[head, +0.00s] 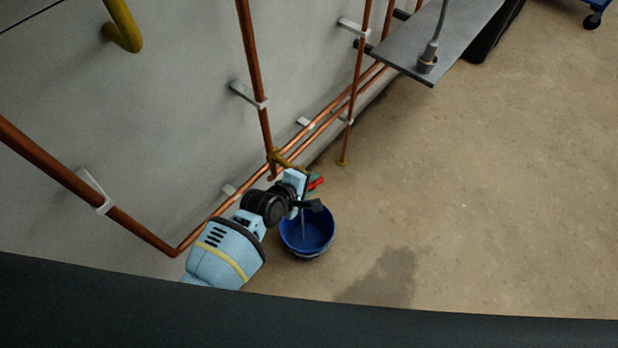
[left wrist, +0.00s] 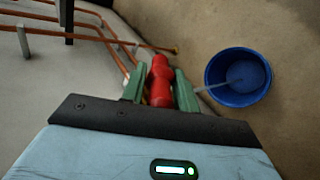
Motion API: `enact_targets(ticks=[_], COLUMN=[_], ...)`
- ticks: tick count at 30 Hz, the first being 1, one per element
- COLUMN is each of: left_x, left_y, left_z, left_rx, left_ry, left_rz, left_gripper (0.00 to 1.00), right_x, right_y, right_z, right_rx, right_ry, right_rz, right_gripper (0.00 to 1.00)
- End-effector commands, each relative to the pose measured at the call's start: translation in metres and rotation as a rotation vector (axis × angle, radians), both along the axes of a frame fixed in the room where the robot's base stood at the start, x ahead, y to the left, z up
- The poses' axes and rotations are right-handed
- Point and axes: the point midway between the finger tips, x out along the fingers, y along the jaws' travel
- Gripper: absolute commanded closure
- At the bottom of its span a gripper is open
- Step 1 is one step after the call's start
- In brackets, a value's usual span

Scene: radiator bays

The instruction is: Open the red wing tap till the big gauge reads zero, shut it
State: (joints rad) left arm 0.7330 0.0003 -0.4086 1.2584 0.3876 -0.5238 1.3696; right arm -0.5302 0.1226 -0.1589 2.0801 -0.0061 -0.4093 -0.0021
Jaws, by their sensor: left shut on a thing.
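The red wing tap (head: 317,183) shows partly behind my left gripper (head: 311,192), low by the wall pipes. In the left wrist view the red tap (left wrist: 161,82) lies between the two green finger pads of my left gripper (left wrist: 160,90), which is shut on it. A pale stream of water runs into the blue bucket (left wrist: 216,77), which also shows in the head view (head: 287,240) on the floor beneath my gripper. No gauge is in view. My right gripper is not in view.
Copper pipes (head: 254,65) run down and along the grey wall on white brackets (head: 248,95). A brass fitting (head: 282,160) sits behind the gripper. A grey shelf (head: 425,45) juts out at the top. The brown floor (head: 480,190) to the right is clear.

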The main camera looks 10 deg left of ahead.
Motion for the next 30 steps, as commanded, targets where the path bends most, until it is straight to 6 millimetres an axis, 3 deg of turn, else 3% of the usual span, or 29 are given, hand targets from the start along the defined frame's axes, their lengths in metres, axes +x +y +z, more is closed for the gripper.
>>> enact_targets(ticks=[1, 10, 30], left_x=[0.003, 0.006, 0.007], left_y=[-0.002, -0.003, -0.004], left_z=[0.01, 0.011, 0.005], left_rx=[0.013, 0.139, 0.329], left_ry=[0.024, 0.209, 0.489], left_rz=[0.003, 0.0, 0.001], left_gripper=[0.93, 0.93, 0.93], right_x=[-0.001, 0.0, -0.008], right_y=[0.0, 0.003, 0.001], right_z=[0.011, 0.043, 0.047], right_rx=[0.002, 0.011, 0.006], right_ry=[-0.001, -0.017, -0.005], right_rz=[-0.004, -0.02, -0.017], right_gripper=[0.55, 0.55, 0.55])
